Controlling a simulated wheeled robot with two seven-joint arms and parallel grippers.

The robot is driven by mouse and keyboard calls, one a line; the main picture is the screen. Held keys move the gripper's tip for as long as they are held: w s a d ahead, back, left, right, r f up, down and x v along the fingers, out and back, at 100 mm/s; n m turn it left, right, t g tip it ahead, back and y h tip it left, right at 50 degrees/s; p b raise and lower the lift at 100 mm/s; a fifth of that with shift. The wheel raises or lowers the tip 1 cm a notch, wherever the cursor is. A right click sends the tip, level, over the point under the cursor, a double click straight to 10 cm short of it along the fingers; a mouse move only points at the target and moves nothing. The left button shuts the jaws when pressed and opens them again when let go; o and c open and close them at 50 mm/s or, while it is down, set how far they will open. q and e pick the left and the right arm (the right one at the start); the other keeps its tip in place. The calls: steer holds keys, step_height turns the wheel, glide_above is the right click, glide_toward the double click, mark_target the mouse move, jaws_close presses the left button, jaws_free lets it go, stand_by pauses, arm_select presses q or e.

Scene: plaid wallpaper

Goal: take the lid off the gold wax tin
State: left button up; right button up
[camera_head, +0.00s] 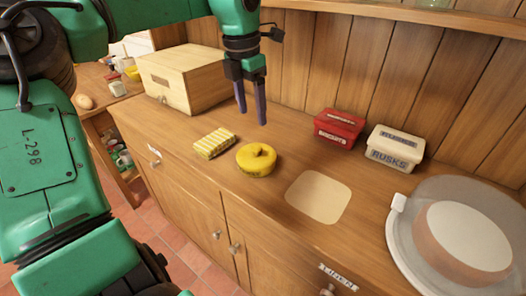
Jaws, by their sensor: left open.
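The gold wax tin (257,165) is a low, round yellow tin on the wooden counter. Its lid (260,154) is on it, with a small raised knob on top. My left gripper (253,114) hangs above and behind the tin, pointing down. Its two dark fingers are apart with nothing between them, and they do not touch the tin. My right gripper is not in view.
A yellow striped packet (213,143) lies just left of the tin. A wooden box (183,77) stands behind it. A red tin (339,129) and a cream rusks tin (392,150) stand by the back panelling. A pale mat (318,197) and a domed dish (398,232) lie right.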

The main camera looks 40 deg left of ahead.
arm_select(q)
glide_above(256, 148)
steer(key=s, duration=0.1)
step_height(256, 148, down, 5)
steer(key=shift+a+r, duration=0.1)
steer(key=shift+r, duration=0.1)
steer(key=f, duration=0.4)
steer(key=w+f, duration=0.1)
steer(key=f, duration=0.2)
steer(key=shift+p, duration=0.3)
steer(key=shift+r, duration=0.1)
jaws_close()
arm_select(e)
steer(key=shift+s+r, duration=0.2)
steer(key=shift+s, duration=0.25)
